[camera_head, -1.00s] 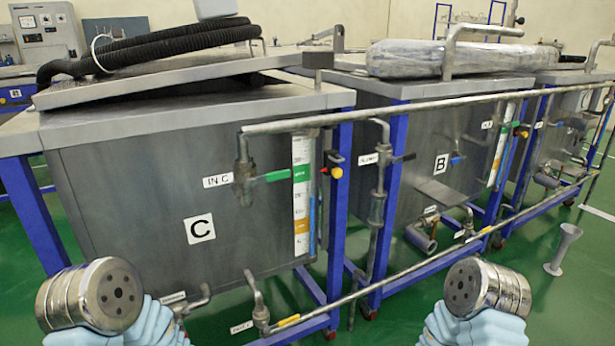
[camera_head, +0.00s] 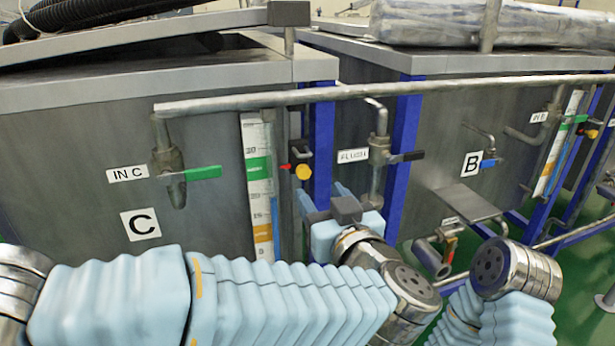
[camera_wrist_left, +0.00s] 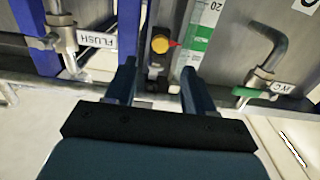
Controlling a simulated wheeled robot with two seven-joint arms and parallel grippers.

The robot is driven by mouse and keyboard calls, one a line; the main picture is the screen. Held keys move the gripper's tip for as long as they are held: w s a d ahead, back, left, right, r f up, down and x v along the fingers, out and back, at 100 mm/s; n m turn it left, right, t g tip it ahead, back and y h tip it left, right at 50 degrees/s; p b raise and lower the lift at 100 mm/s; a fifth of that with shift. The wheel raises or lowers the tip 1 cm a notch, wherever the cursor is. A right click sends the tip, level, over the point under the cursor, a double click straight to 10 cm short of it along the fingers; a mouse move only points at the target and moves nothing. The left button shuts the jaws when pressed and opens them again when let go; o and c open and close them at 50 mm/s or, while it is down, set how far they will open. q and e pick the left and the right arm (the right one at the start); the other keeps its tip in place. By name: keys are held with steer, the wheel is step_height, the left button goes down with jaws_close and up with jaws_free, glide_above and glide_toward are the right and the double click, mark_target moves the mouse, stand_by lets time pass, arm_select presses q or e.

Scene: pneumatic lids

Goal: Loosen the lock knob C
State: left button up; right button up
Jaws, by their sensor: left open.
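The yellow lock knob C (camera_head: 303,172), with a small red pointer beside it, sits between tank C's level gauge and the blue post. In the left wrist view, the knob (camera_wrist_left: 160,43) shows ahead of the fingertips, between their lines and nearer the left one. My left gripper (camera_head: 322,193) is open and empty, below and slightly right of the knob in the head view. Its two fingers (camera_wrist_left: 158,70) stand apart in the wrist view, with a gap to the knob. My right arm shows at the lower right, but its gripper is out of sight.
The level gauge (camera_head: 258,185) stands left of the knob. The IN C valve with its green handle (camera_head: 203,172) is further left. The FLUSH valve with its black handle (camera_head: 407,156) is to the right. A horizontal pipe (camera_head: 360,91) runs above.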

mark_target(305, 173)
arm_select(q)
steer(key=x, duration=0.7)
steer(key=shift+w, duration=0.25)
steer(key=shift+f, duration=0.1)
jaws_close()
